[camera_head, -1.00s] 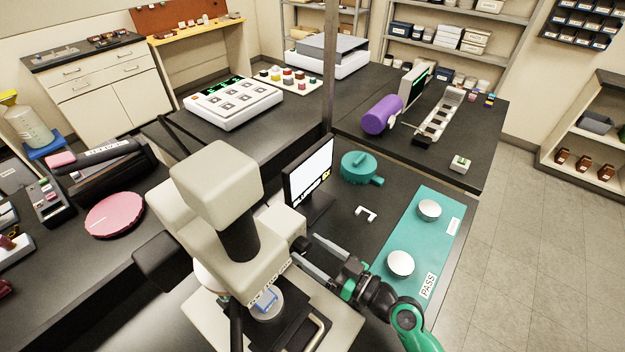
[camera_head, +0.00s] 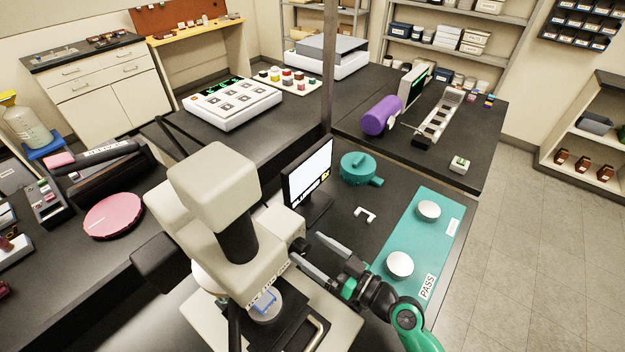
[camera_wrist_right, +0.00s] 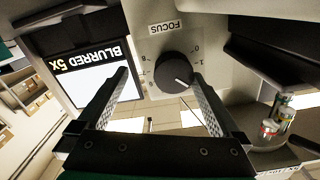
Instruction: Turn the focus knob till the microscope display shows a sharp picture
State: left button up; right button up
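The white microscope (camera_head: 215,190) stands at the front middle in the head view. Its black focus knob (camera_wrist_right: 173,72) shows in the right wrist view on a plate labelled FOCUS, with a white pointer mark towards the lower right; the knob also shows in the head view (camera_head: 299,246). The microscope display (camera_head: 308,172) has a white screen; in the right wrist view the display (camera_wrist_right: 92,80) reads "BLURRED 5x". My right gripper (camera_head: 312,258) is open, its fingers pointing at the knob and apart from it. My left gripper is not in view.
A teal mat (camera_head: 425,235) marked PASS holds two white discs right of the gripper. A teal round part (camera_head: 358,168) and a small white bracket (camera_head: 365,214) lie on the dark bench.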

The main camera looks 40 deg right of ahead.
jog(key=m, duration=1.5)
jog(key=shift+a+r, duration=0.3)
jog(key=shift+r, duration=0.05)
jog(key=n, duration=0.5)
jog(key=shift+n, duration=0.3)
jog(key=shift+a, duration=0.15)
jog(key=c, duration=1.5)
jog(key=shift+f, duration=0.1)
grip_shut()
jog(key=shift+c, duration=0.2)
grip_release()
jog(key=shift+d+f, duration=0.2)
jog(key=shift+f, duration=0.1)
